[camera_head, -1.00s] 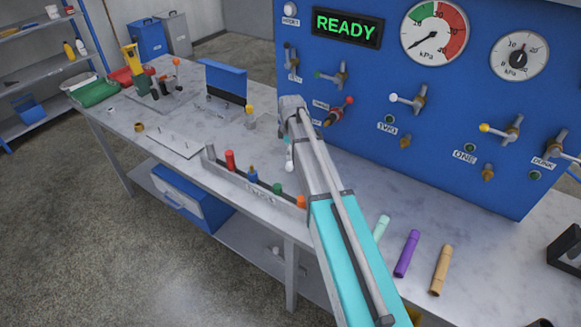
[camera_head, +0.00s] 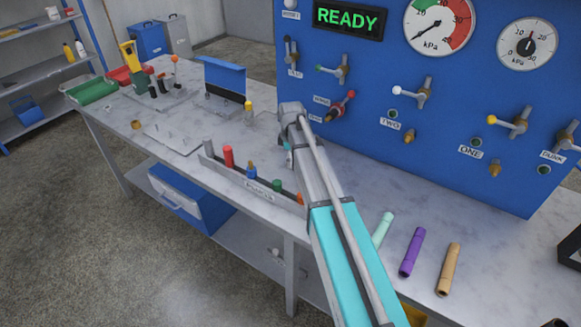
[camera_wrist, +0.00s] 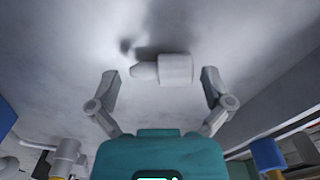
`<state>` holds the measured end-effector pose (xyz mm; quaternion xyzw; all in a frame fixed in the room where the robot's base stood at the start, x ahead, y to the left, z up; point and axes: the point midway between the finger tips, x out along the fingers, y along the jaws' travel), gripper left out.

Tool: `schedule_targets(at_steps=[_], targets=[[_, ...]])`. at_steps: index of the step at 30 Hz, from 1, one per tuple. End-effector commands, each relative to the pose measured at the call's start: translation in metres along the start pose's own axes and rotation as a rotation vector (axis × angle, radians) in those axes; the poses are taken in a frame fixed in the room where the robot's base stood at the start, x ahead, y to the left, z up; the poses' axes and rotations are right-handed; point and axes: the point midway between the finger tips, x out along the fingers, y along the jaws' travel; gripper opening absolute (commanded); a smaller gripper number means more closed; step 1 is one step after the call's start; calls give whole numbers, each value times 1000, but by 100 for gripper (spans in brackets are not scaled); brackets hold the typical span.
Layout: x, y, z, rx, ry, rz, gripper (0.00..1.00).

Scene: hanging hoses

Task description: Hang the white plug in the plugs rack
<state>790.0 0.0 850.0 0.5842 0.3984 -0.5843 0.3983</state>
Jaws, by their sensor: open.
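The white plug (camera_wrist: 175,70) lies on its side on the grey benchtop in the wrist view, its narrower end to the left. My gripper (camera_wrist: 161,76) is open, with one finger on each side of the plug. Gaps show between the plug and both fingers. In the head view my arm hides most of the gripper and the plug. The plugs rack (camera_head: 256,184) is a long grey strip on the bench, left of my arm.
The blue panel (camera_head: 455,60) with gauges and valves stands behind the bench. Mint, purple (camera_head: 412,252) and tan tubes lie to the right of my arm. A plate with small pegs (camera_head: 172,138) lies beyond the rack. Bare benchtop shows between rack and panel.

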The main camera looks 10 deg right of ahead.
Motion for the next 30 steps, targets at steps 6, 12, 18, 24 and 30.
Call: schedule_targets(at_steps=[6,12,18,24,30], targets=[[6,0,0,0,0,0,100],[5,0,0,0,0,0,100],[5,0,0,0,0,0,100],[5,0,0,0,0,0,87],[5,0,0,0,0,0,50]])
